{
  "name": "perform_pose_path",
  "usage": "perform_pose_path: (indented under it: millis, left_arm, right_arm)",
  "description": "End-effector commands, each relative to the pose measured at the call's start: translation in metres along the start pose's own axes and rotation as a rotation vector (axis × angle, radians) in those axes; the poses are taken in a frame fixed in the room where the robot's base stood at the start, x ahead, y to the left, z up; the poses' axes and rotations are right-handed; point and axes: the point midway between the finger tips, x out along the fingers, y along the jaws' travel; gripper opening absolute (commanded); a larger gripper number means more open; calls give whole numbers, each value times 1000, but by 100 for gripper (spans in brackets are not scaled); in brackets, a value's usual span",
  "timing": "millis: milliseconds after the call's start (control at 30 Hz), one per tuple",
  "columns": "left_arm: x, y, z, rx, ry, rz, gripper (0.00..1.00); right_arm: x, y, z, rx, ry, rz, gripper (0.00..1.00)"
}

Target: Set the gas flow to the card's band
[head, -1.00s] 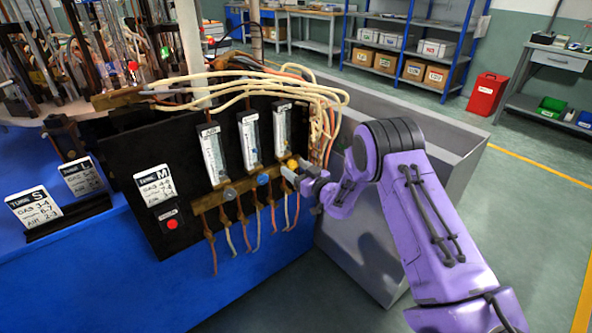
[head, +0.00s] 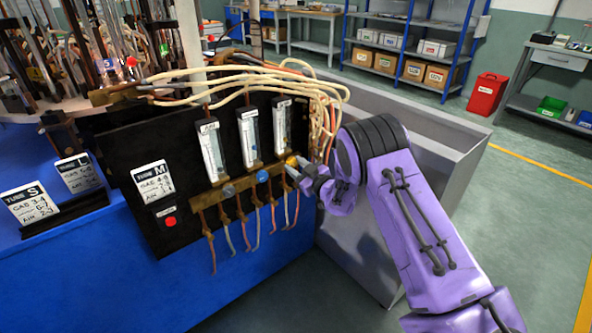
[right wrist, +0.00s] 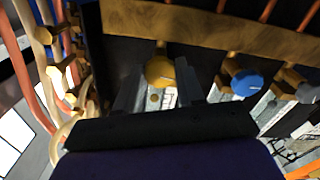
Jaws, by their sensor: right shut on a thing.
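A black panel (head: 122,160) carries three upright flow tubes: left (head: 210,148), middle (head: 249,137) and right (head: 282,126). Below them sit a grey knob (head: 229,191), a blue knob (head: 262,177) and a yellow knob (head: 291,161). My right gripper (right wrist: 160,88) is shut on the yellow knob, which shows between its fingers in the right wrist view (right wrist: 160,72). The blue knob (right wrist: 246,82) is beside it there. A card marked M (head: 153,182) is on the panel; its small figures are hard to read. The floats' readings are too small to tell. My left gripper is out of view.
A red button (head: 170,222) sits under the M card. Cards marked S (head: 30,203) and L (head: 79,173) stand at the left. Pale hoses (head: 240,84) loop over the panel, and thin tubes hang below the knobs. A grey bin (head: 425,150) stands to the right.

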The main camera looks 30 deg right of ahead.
Motion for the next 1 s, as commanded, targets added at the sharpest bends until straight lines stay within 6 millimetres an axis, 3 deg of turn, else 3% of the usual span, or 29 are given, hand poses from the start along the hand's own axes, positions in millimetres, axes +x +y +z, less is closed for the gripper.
perform_pose_path:
  millis: [600,1000]
  left_arm:
    - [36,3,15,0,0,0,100]
    - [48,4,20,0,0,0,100]
  right_arm:
    - [0,-1,3,-551,0,-2,7]
    - [0,0,1,-737,-1,-1,7]
